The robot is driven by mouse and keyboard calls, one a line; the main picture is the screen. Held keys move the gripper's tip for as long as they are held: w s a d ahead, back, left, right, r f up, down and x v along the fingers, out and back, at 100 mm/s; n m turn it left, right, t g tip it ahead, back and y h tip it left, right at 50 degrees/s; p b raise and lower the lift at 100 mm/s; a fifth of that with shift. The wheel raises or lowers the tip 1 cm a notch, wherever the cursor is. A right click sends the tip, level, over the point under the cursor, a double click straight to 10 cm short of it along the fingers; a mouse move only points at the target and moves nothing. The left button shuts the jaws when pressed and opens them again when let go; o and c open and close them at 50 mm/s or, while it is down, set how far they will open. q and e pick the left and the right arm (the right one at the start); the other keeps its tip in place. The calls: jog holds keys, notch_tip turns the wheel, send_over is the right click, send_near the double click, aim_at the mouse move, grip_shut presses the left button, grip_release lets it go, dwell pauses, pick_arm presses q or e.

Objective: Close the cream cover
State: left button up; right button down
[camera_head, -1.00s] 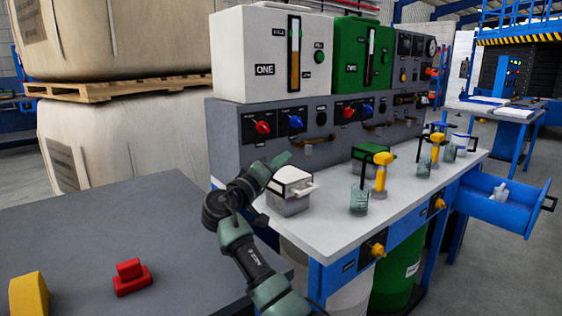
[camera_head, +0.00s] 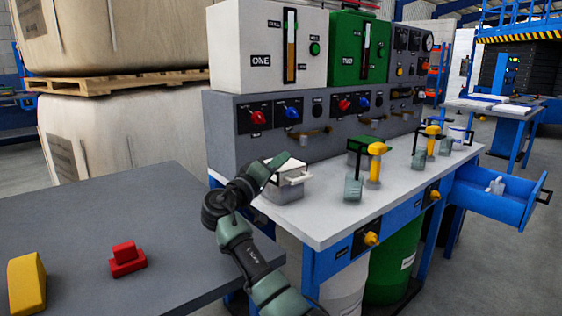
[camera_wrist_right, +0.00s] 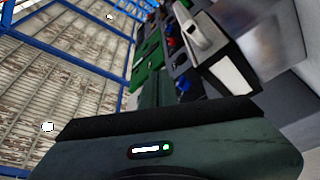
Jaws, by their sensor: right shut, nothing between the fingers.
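The cream cover (camera_head: 293,177), with a pale bar handle, is on a small cream box (camera_head: 286,193) at the near left end of the white worktop. I cannot tell how far the cover is open. My right gripper (camera_head: 277,163) is shut and empty, just left of the box and at about the height of its top; I cannot tell whether it touches. In the right wrist view the cover's handle (camera_wrist_right: 195,32) and the box's black-edged pale side (camera_wrist_right: 230,72) lie beyond the gripper, at upper right. My left gripper is out of view.
A green box (camera_head: 360,146), yellow-topped dispensers (camera_head: 376,160) and glasses (camera_head: 353,188) stand farther right on the worktop (camera_head: 325,215). The grey panel (camera_head: 225,125) rises behind. A blue drawer (camera_head: 490,205) hangs open at right. A grey table (camera_head: 75,240) holds a red block (camera_head: 127,260).

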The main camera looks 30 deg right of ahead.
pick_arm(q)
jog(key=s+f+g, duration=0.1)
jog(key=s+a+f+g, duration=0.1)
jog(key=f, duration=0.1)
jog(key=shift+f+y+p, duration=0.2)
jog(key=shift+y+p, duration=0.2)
pick_arm(e)
jog(key=v, duration=0.8)
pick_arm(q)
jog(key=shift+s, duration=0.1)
pick_arm(e)
jog(key=shift+d, duration=0.1)
